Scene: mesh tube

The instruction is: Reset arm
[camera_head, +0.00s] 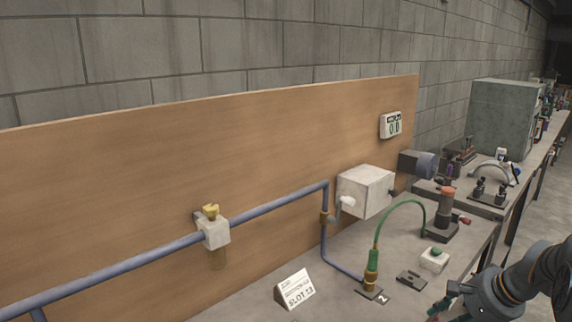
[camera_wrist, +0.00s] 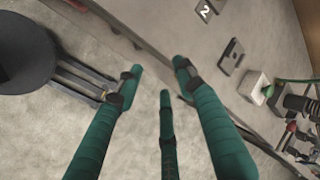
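My gripper (camera_wrist: 158,75) shows in the wrist view with its green fingers spread apart and nothing between them. Its tips hang over the grey floor beside the bench edge. In the head view my arm is at the lower right, and only a small part of my gripper (camera_head: 440,306) shows near the bench's front edge, clear of the bench items.
The bench (camera_head: 340,295) holds a slot sign (camera_head: 296,289), a green hose (camera_head: 401,203), a white button box (camera_head: 434,260), a flat dark plate (camera_head: 411,280) and a white box (camera_head: 365,190). A blue pipe (camera_head: 130,262) runs along the wooden board (camera_head: 110,190). A round stool (camera_wrist: 25,55) stands on the floor.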

